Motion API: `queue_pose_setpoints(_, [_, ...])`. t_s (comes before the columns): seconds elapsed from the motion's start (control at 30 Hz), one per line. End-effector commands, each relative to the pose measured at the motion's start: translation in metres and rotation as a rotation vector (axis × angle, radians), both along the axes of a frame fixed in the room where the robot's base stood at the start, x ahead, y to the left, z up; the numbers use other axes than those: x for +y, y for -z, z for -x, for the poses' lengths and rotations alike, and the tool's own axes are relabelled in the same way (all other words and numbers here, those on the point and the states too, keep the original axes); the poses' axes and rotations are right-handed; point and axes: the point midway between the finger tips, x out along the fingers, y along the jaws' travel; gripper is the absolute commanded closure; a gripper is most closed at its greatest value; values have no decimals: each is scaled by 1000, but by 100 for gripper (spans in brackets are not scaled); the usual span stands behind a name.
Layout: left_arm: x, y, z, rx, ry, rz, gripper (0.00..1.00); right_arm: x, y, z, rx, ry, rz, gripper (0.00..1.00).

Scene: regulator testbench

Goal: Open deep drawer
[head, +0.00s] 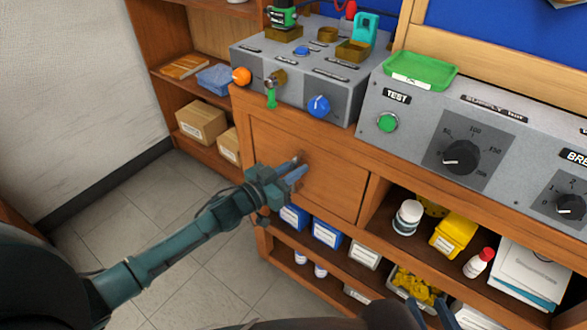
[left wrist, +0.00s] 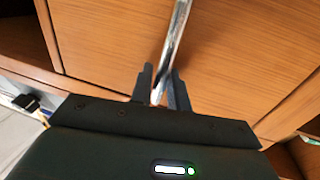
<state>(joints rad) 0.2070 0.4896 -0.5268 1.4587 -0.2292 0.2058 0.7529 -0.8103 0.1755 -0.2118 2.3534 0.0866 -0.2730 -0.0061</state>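The deep drawer (head: 330,190) has a plain wooden front in the bench below the grey control box. It looks shut. Its metal bar handle (left wrist: 179,30) shows in the left wrist view, running down between my fingers. My left gripper (head: 296,168) is at the upper middle of the drawer front. In the left wrist view my left gripper (left wrist: 162,78) has its fingers apart, one on each side of the bar, with a small gap at the left finger. The fingers mostly hide the handle in the head view. My right gripper (head: 428,308) is at the bottom edge, fingers apart, partly cut off.
A grey control box (head: 290,75) and a test panel (head: 400,110) stand on the bench. Open shelves below hold a white jar (head: 407,217), a yellow container (head: 453,235) and blue boxes (head: 326,233). The tiled floor (head: 190,260) left of the bench is clear.

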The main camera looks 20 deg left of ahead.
Motion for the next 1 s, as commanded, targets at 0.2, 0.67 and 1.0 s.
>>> queue_pose_setpoints(0.2, [0, 0, 0, 0, 0, 0, 94, 0, 1, 1, 3, 1, 1, 64])
queue_pose_setpoints(0.67, [0, 0, 1, 0, 1, 0, 100, -1, 1, 1, 5, 1, 2, 64])
queue_pose_setpoints(1.0, [4, -1, 12, 2, 0, 0, 100, 0, -3, 2, 27, -3, 2, 64])
